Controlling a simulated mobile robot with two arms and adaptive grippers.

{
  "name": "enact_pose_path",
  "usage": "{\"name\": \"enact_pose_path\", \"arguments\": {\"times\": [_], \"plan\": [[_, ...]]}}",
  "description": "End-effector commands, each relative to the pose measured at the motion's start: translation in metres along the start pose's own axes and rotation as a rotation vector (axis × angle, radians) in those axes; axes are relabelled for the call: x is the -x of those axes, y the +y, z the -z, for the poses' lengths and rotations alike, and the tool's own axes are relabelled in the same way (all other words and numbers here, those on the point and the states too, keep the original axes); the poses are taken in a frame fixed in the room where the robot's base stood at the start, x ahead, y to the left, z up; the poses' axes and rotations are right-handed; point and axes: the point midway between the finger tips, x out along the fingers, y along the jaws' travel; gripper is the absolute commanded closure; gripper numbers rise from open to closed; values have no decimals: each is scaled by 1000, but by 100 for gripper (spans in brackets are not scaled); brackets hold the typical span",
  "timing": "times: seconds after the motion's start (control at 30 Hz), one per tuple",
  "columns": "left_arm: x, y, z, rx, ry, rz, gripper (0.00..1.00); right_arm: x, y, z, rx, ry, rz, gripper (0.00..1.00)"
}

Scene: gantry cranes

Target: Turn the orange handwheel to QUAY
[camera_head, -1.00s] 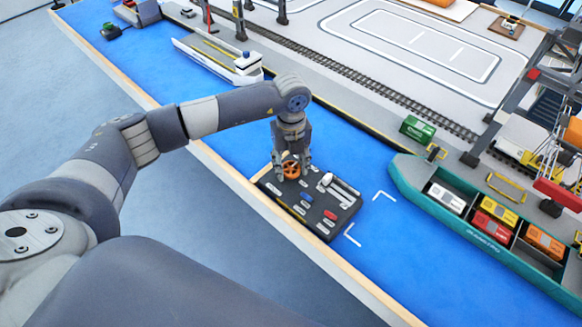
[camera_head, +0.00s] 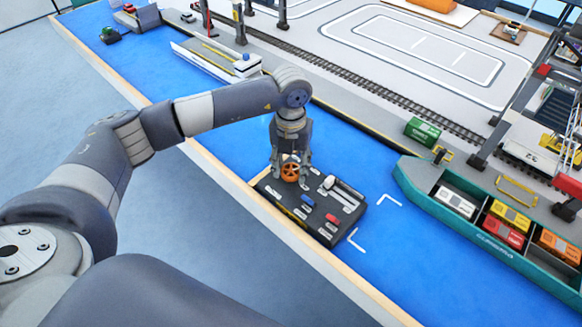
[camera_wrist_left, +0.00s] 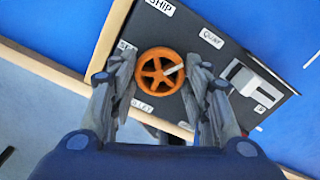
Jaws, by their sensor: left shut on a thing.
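The orange handwheel (camera_head: 290,172) stands on a dark control panel (camera_head: 318,230) at the near edge of the blue water. My left gripper (camera_head: 290,166) comes down over it from above. In the left wrist view the wheel (camera_wrist_left: 153,84) sits between the two fingers (camera_wrist_left: 162,82), which are shut on its rim. A white mark on the wheel points right and slightly up, a little below the direction of the QUAY label (camera_wrist_left: 211,38). The SHIP label (camera_wrist_left: 160,7) is above the wheel. Other labels by the fingers are partly hidden. My right gripper is out of view.
The panel also carries a white lever (camera_head: 342,190), a blue button (camera_head: 307,200) and a red button (camera_head: 332,218). A teal ship (camera_head: 470,225) with containers lies to the right. A green container (camera_head: 422,131) stands on the quay. Open water surrounds the panel's far side.

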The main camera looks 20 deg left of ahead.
Motion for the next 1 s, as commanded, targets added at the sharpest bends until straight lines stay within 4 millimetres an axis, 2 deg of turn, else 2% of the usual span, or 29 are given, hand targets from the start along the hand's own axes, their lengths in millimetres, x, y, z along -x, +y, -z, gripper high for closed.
{"name": "enact_pose_path", "arguments": {"times": [0.4,0.43,0.5,0.87,1.0], "plan": [[0,0,0,-6,0,0,80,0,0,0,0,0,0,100],[0,0,0,-6,0,0,52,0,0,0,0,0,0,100],[0,0,0,-6,0,0,36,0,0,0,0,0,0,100],[1,0,0,-6,-1,0,36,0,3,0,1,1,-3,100],[14,0,-1,-5,-4,1,36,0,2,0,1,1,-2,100]]}}
